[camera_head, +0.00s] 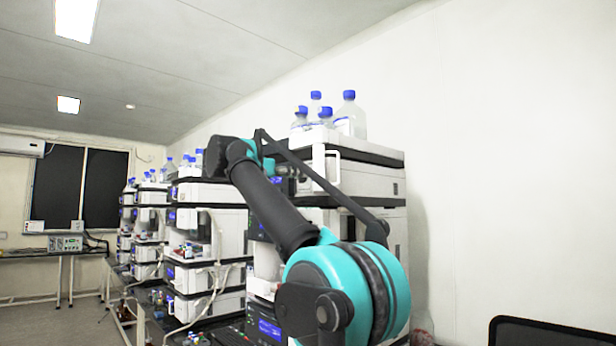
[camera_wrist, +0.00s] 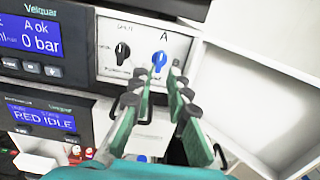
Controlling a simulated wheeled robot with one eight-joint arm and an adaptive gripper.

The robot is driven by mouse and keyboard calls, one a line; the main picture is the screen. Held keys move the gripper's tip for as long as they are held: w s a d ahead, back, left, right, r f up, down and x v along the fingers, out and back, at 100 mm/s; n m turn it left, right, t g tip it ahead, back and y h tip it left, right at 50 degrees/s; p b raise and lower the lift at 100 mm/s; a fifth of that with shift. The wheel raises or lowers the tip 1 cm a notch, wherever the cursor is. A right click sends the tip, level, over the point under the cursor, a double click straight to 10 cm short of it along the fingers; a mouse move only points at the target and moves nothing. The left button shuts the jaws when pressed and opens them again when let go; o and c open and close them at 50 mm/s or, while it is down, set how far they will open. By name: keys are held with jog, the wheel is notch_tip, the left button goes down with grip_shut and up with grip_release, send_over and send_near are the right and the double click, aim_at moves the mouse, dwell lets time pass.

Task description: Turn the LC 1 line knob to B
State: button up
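A white panel (camera_wrist: 140,32) in the wrist view carries a black knob (camera_wrist: 122,51) on the left and a blue knob (camera_wrist: 159,60) on the right. A letter A is printed above the blue knob; the smaller labels are too blurred to read, so I cannot tell which knob is marked LC 1. My gripper (camera_wrist: 158,73) is open, with its two green, dark-tipped fingers apart and pointing at the panel. The blue knob shows between the fingertips; contact cannot be made out. In the head view my arm hides the panel.
Left of the panel are display modules (camera_wrist: 32,38) reading "A ok, 0 bar" and "RED IDLE". A white open compartment (camera_wrist: 265,95) lies at right. In the head view, blue-capped bottles (camera_head: 350,115) stand on the nearest stack (camera_head: 375,178); more stacks (camera_head: 205,220) recede leftward.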

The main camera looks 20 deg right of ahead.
aim_at(312, 175)
jog(key=shift+x, duration=2.65)
jog(key=shift+c, duration=0.4)
grip_shut()
